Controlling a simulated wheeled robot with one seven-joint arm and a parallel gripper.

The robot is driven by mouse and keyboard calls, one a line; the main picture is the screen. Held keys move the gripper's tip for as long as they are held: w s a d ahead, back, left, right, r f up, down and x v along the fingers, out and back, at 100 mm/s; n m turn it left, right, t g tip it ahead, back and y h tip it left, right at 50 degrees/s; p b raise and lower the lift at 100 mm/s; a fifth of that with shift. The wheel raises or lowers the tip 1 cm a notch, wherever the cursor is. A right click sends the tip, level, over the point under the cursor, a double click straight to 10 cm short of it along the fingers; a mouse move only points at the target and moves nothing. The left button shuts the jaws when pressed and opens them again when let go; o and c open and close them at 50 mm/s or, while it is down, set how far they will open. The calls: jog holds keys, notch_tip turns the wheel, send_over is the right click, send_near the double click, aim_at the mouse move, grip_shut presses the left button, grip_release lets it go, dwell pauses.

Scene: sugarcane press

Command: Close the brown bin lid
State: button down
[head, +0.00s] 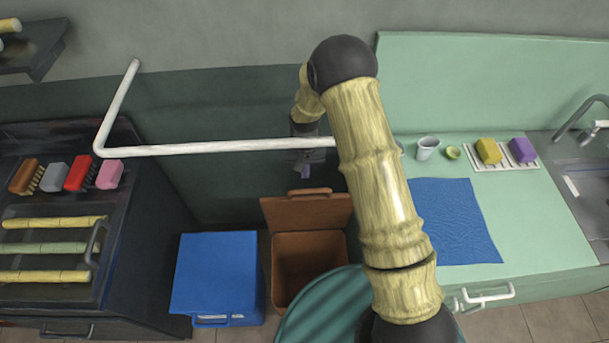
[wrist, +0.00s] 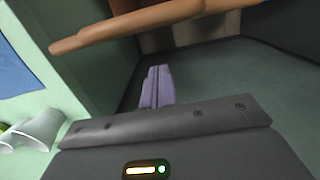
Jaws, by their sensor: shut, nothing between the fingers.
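The brown bin (head: 273,268) stands on the floor in the lower middle of the head view, with its inside showing. Its brown lid (head: 308,212) is swung up and open at the back of the bin, with a handle (head: 309,191) on its upper edge. My gripper (head: 305,172) is above and behind the lid's upper edge, apart from it as far as I can see. In the wrist view the shut, empty fingers (wrist: 158,70) point towards a brown edge (wrist: 150,24), which looks like the lid.
A closed blue bin (head: 215,275) stands left of the brown bin. A white pipe (head: 220,147) crosses near my gripper. The green counter (head: 530,210) on the right holds a blue cloth (head: 455,222), a cup (head: 427,148) and sponges. A dark cabinet (head: 140,240) is at left.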

notch_tip(320, 180, up, 10)
jog(key=s+b, duration=0.2)
jog(key=shift+s+f, duration=0.15)
dwell(0.4)
